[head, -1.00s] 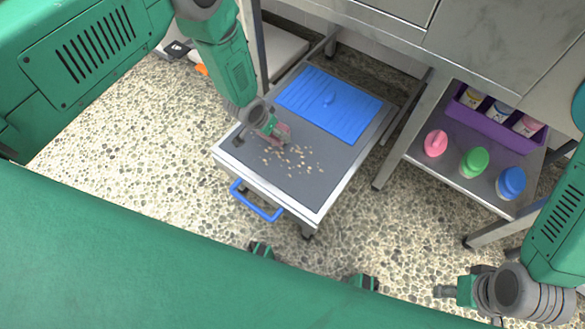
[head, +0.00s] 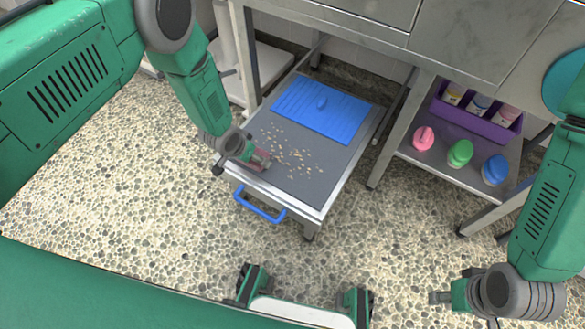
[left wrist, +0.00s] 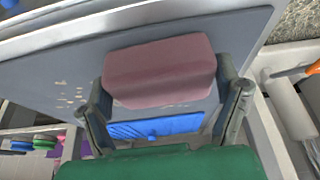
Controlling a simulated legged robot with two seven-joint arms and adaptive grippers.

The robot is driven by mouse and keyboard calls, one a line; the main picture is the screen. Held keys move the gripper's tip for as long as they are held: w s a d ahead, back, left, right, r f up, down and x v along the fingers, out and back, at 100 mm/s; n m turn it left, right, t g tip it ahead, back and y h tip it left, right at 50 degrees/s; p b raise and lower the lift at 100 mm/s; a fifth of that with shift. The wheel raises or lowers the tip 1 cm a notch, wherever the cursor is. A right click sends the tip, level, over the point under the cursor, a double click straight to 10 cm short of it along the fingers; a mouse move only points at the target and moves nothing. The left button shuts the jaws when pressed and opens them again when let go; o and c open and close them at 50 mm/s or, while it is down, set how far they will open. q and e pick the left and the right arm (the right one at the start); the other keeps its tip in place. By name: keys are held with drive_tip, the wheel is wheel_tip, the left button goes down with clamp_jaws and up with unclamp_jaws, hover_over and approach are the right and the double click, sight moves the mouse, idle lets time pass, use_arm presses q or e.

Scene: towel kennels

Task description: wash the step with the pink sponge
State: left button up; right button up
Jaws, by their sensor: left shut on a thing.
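The step (head: 320,185) is a low grey-topped platform with a pale frame and a blue handle (head: 259,204) at its front. Pale crumbs (head: 295,158) lie scattered over its grey top. My left gripper (head: 257,159) is at the step's near left part, shut on the pink sponge (left wrist: 160,72). In the left wrist view the sponge sits between both fingers, over the grey top; I cannot tell if it touches. My right gripper (head: 440,297) is at the lower right above the floor, away from the step; its fingers are too unclear to tell their state.
A ribbed blue mat (head: 335,122) with a small knob covers the step's back part. A shelf at right holds pink (head: 423,139), green (head: 460,153) and blue (head: 495,170) containers and a purple bin (head: 478,122). Table legs stand close by the step. Pebbled floor lies free in front.

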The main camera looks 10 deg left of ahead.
use_arm(q)
drive_tip(key=shift+w+r+p, duration=0.15)
drive_tip(key=shift+r+p, duration=0.2)
drive_tip(key=shift+r, duration=0.5)
drive_tip(key=r+p, duration=0.2)
drive_tip(key=r, duration=0.1)
drive_tip(key=shift+d+r, duration=0.1)
drive_tip(key=shift+d, duration=0.3)
drive_tip(key=shift+r+p, duration=0.4)
drive_tip(key=shift+p, duration=0.05)
drive_tip(key=shift+a+r+p, duration=0.3)
drive_tip(key=shift+r+p, duration=0.45)
drive_tip(key=shift+r, duration=0.15)
drive_tip(key=shift+d, duration=0.2)
